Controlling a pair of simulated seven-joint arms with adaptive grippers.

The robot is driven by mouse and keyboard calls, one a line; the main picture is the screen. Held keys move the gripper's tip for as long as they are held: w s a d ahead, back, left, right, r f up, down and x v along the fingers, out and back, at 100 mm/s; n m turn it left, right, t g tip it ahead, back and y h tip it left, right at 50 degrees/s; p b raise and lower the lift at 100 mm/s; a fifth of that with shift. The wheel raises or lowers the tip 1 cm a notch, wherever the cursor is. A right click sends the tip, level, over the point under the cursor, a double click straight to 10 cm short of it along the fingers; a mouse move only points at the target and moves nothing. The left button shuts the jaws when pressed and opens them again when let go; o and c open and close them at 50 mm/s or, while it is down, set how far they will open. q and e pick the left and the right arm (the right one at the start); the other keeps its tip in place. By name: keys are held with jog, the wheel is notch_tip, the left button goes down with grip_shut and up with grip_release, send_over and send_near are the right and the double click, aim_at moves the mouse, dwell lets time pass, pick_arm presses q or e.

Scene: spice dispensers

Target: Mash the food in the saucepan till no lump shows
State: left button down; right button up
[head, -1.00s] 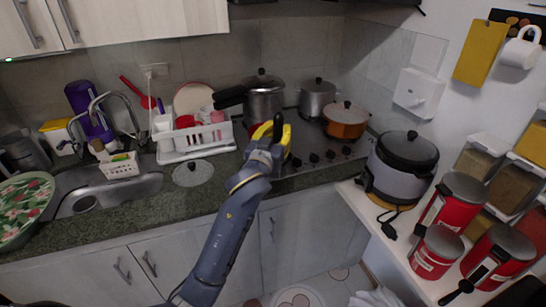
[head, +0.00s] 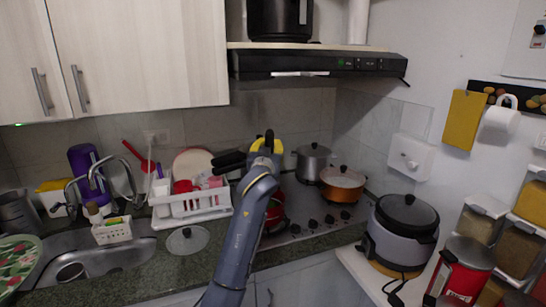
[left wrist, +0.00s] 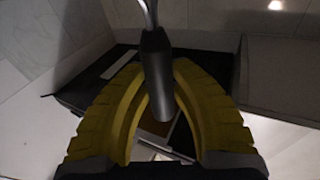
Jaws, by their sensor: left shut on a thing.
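My left gripper (head: 266,143) is raised in front of the stove, yellow fingers upward. In the left wrist view its two yellow fingers (left wrist: 155,110) are shut on a dark handle (left wrist: 156,75) with a metal shaft running up out of the picture. The tool's working end is out of that view, so I cannot tell for sure that it is a masher. A red pan (head: 275,212), perhaps the saucepan, stands on the near left of the cooktop. My arm partly hides it, and the food inside cannot be made out. My right gripper is not in view.
An orange lidded pot (head: 342,186) and a steel pot (head: 312,163) stand on the cooktop's back. Black handles (head: 230,161) stick out left of my gripper. A range hood (head: 310,64) hangs above. A loose lid (head: 187,240) lies on the counter by the dish rack (head: 192,207).

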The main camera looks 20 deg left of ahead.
pick_arm(q)
jog(key=shift+w+a+r, duration=0.2)
jog(key=shift+a, duration=0.1)
jog(key=shift+a+f, duration=0.15)
jog(key=shift+a, duration=0.1)
jog(key=shift+s+d+f, duration=0.15)
jog(key=shift+f, duration=1.05)
jog(key=shift+w+f, duration=0.15)
jog(key=shift+f, duration=1)
jog(key=shift+w+f, duration=0.1)
jog(key=shift+f, duration=1)
jog(key=shift+s, duration=0.1)
jog(key=shift+s+d, duration=0.4)
jog(key=shift+s, duration=0.3)
jog(key=shift+f, duration=0.1)
